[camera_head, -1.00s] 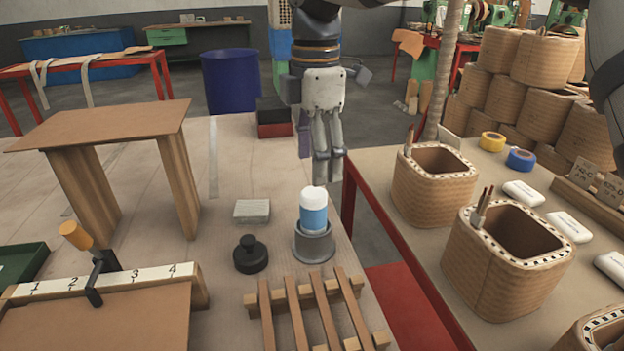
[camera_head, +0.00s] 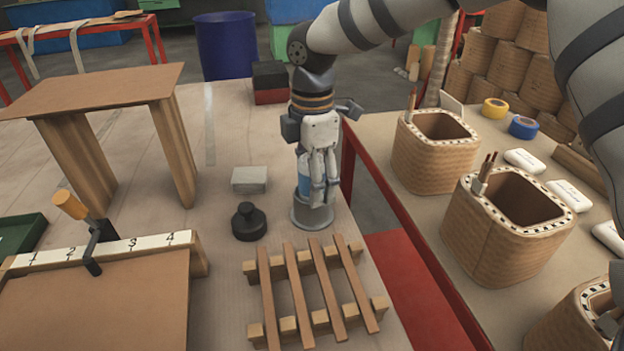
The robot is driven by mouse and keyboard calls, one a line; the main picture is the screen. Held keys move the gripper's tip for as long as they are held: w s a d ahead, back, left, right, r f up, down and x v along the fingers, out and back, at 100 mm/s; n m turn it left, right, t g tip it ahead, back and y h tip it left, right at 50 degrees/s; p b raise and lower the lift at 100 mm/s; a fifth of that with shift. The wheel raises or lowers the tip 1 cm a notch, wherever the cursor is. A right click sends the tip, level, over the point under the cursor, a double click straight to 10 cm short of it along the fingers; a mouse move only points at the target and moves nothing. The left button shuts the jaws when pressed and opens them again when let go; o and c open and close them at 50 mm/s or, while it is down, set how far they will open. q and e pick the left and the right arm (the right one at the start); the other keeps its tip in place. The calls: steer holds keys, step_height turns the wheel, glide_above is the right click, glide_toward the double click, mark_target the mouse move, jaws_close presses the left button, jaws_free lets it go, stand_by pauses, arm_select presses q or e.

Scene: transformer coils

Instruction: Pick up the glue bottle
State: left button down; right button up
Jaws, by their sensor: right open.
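The glue bottle (camera_head: 304,178) is blue with a white top in the earlier frame. It stands upright in a round grey holder (camera_head: 312,214) on the left table, behind the slatted wooden rack. My right gripper (camera_head: 321,196) is lowered at the bottle, with its fingers in front of and beside it, hiding most of the bottle and its top. The gripper is open; I cannot tell whether a finger touches the bottle. My left gripper is not in view.
A black knobbed weight (camera_head: 249,222) and a grey block (camera_head: 249,180) stand left of the holder. The slatted wooden rack (camera_head: 306,288) lies in front. A wooden stand (camera_head: 100,95) is at left. Wound coils (camera_head: 436,165) stand on the right table, across a gap.

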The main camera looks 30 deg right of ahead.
steer(key=c, duration=1.3)
steer(key=shift+r, duration=0.1)
